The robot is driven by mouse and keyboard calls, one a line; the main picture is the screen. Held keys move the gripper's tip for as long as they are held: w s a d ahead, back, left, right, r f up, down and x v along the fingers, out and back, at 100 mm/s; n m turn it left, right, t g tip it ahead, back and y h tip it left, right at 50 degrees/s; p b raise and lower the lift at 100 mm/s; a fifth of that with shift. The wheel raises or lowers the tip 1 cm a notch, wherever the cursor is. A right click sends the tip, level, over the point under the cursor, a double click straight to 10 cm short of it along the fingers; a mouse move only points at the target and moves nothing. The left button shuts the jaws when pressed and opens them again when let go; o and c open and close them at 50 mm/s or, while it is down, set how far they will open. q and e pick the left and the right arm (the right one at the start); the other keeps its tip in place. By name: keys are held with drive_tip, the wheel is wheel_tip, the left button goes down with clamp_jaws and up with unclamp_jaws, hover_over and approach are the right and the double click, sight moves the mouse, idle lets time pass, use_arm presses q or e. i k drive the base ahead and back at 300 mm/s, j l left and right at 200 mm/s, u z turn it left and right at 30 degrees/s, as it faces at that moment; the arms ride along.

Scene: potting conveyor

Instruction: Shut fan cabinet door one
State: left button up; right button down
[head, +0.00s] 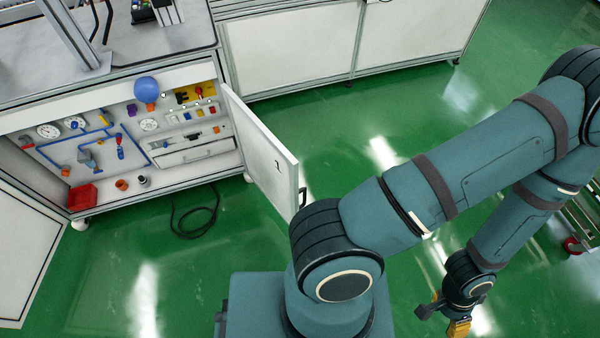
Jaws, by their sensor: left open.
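An open cabinet stands at the left, with two white doors swung out. The right door (262,150) juts into the room at an angle, with a small dark handle (302,198) at its free edge. The left door (25,250) is also open and is cut off by the picture's left edge. My left gripper (448,317) is at the lower right, open, over the floor, well apart from both doors. Part of it is cut off below. My right gripper is out of view.
White cabinets (300,45) line the back. Open floor lies between the right door and my arm.

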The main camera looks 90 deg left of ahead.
sight(271, 165)
drive_tip(key=i+u, duration=0.6)
drive_tip(key=u, duration=0.25)
drive_tip(key=i+l+u, duration=0.15)
drive_tip(key=u, duration=0.25)
drive_tip(key=i+u, duration=0.2)
drive_tip(key=u, duration=0.3)
drive_tip(key=i+l+u, duration=0.1)
drive_tip(key=u, duration=0.4)
drive_tip(key=i+l+u, duration=0.2)
drive_tip(key=u, duration=0.3)
drive_tip(key=i+u, duration=0.15)
drive_tip(key=u, duration=0.35)
drive_tip(key=i+l+u, duration=0.1)
drive_tip(key=u, duration=0.35)
drive_tip(key=i+l+u, duration=0.1)
drive_tip(key=l+u, duration=0.2)
drive_tip(key=u, duration=0.2)
drive_tip(key=i+l+u, duration=0.2)
drive_tip(key=u, duration=0.25)
drive_tip(key=i+l+u, duration=0.1)
drive_tip(key=l+u, duration=0.3)
drive_tip(key=l+z, duration=0.1)
drive_tip(key=z, duration=0.6)
